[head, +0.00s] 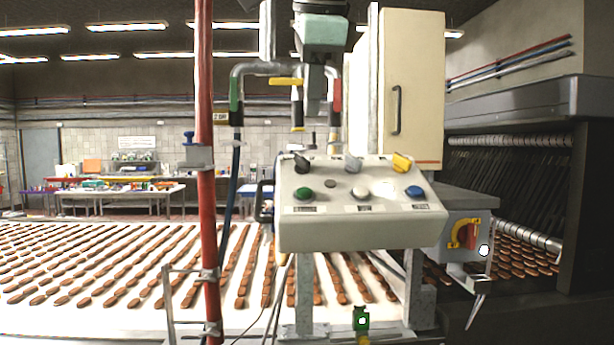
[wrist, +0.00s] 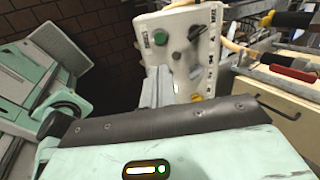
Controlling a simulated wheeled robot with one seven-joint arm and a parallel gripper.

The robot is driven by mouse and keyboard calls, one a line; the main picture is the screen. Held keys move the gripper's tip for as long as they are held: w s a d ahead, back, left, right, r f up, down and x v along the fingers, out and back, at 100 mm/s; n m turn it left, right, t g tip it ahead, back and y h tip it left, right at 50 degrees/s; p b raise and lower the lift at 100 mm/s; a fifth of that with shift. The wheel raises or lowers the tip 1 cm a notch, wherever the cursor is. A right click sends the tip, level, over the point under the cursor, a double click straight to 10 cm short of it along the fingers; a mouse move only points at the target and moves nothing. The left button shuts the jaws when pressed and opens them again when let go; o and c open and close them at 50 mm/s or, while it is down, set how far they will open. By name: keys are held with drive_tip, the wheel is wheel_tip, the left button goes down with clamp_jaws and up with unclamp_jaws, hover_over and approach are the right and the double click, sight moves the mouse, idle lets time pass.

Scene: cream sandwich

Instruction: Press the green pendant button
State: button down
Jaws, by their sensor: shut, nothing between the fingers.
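The pendant (head: 345,238) is a cream sloped box on grey posts in the middle of the head view. Its green button (head: 303,194) is at the lower left of the panel and is unobstructed. The wrist view also shows the green button (wrist: 160,38) near the top of the turned panel (wrist: 182,14). My gripper (head: 313,110) is shut and empty, hanging fingers-down above and behind the panel's upper edge, apart from the button. In the wrist view its grey fingers (wrist: 157,82) overlap the panel's lower left part.
A black knob (head: 301,163), white button (head: 361,194), blue button (head: 414,192) and yellow knob (head: 401,162) share the panel. A red post (head: 206,240) stands left. Pipes with coloured handles (head: 237,100) rise behind the pendant. A cream cabinet (head: 414,60) is at right.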

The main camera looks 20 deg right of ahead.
sight(304, 191)
drive_tip(key=p+x, duration=0.4)
drive_tip(key=x, duration=0.9)
drive_tip(key=shift+w+f, duration=0.2)
drive_tip(key=shift+f, duration=0.05)
drive_tip(key=shift+w+f, duration=0.1)
drive_tip(key=shift+f, duration=0.15)
